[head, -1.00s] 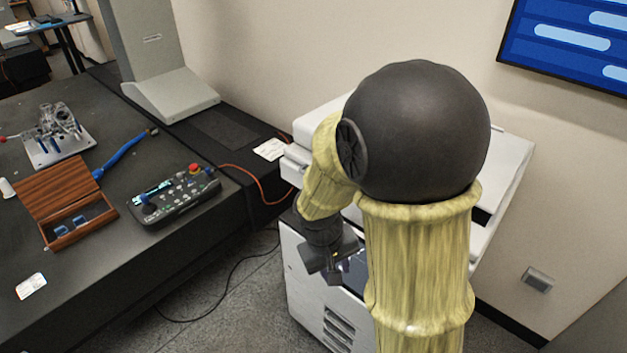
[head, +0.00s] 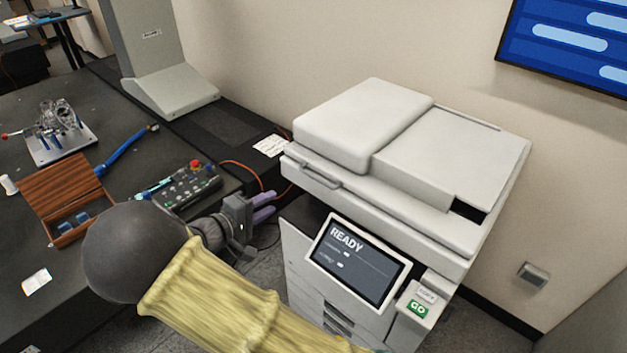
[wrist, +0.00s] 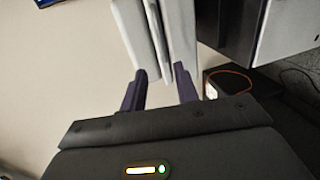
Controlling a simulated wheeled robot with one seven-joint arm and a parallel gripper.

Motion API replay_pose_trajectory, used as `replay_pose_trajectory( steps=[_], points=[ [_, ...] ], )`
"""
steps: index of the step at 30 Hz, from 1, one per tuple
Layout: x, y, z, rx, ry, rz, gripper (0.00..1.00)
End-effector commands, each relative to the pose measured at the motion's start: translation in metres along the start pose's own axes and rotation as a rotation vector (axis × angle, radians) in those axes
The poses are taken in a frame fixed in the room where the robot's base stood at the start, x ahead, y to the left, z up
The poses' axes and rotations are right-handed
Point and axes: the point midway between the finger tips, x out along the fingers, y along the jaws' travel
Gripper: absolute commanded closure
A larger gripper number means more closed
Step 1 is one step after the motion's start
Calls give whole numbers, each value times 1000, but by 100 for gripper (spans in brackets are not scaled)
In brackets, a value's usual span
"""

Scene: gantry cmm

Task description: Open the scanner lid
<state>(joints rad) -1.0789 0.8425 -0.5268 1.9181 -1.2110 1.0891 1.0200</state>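The scanner lid (head: 420,150) is the white top of a copier in the head view, and it lies down flat on the machine. A handle (head: 312,173) runs along the lid's front left edge. My gripper (head: 268,206) is to the left of the copier, apart from the handle, with its two purple fingers pointing toward the machine. In the wrist view my gripper (wrist: 160,85) has its fingers spread with a gap between them and nothing held. The white edge of the copier (wrist: 160,35) shows beyond the fingertips.
The copier's screen (head: 357,260) reads READY, with a green GO button (head: 418,308) to its right. A dark table (head: 110,285) on the left holds a control box (head: 185,190), a wooden box (head: 62,190) and a metal fixture (head: 58,135). A wall stands behind the copier.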

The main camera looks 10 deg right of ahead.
Motion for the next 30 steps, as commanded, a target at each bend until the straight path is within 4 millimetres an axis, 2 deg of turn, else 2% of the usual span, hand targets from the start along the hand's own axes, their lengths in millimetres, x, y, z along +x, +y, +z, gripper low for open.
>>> replay_pose_trajectory(
  steps=[5,11,30],
  points=[
    [2,0,0,-1,-2,-2,70],
    [20,1,1,-1,-5,-3,70],
    [132,2,2,-3,-5,-3,70]
  ],
)
